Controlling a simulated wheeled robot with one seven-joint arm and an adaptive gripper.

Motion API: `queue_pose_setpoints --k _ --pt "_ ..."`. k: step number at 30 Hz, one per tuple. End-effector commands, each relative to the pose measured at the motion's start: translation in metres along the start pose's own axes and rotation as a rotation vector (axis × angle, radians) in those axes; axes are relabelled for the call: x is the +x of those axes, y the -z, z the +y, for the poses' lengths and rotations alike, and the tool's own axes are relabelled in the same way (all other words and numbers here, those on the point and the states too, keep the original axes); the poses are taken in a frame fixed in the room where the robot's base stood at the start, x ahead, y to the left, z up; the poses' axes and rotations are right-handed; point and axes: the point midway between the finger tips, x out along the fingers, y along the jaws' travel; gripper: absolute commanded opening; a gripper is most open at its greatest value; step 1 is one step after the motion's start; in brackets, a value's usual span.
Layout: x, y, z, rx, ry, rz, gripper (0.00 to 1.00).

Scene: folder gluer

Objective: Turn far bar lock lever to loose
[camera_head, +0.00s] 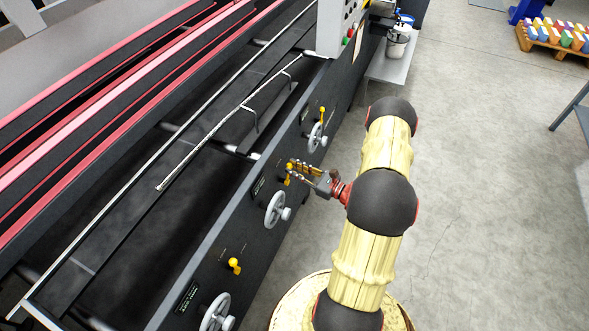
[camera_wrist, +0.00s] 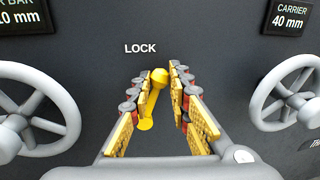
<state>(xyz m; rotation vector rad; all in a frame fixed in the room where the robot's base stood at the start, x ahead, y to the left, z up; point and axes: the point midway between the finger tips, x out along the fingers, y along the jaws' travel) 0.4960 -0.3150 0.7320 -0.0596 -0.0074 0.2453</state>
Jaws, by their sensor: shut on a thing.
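The yellow lock lever (camera_wrist: 153,98) stands on the dark panel under the word LOCK in the wrist view. Its round knob is up and leans slightly right of its pivot at the lower left. My gripper (camera_wrist: 160,80) is shut on it, with one yellow-padded finger on each side. In the head view, my gripper (camera_head: 298,168) reaches the machine's side panel from the right, and the lever (camera_head: 288,181) is partly hidden by the fingers. The sign left of the lever is cut off and reads "R BAR" and 10 mm.
Grey handwheels flank the lever, left (camera_wrist: 38,112) and right (camera_wrist: 290,94); the right sign reads CARRIER 40 mm. Other yellow levers sit on the panel, nearer (camera_head: 234,265) and farther (camera_head: 322,115).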

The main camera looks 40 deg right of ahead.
Motion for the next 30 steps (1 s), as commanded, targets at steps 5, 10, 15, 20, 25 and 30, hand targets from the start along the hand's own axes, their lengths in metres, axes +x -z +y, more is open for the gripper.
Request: queue_pose_setpoints --k 5,10,15,20,25,30 --pt "0.000 0.000 0.000 0.003 0.000 0.001 0.00" --pt "0.000 0.000 -0.002 0.030 0.000 0.005 0.00" --pt "0.001 0.002 -0.007 0.105 -0.001 0.016 0.00" --pt "0.002 0.006 -0.015 0.224 -0.002 0.034 0.00" --pt "0.004 0.013 -0.025 0.380 -0.003 0.057 0.00" --pt "0.005 0.022 -0.033 0.540 -0.005 0.081 0.00"
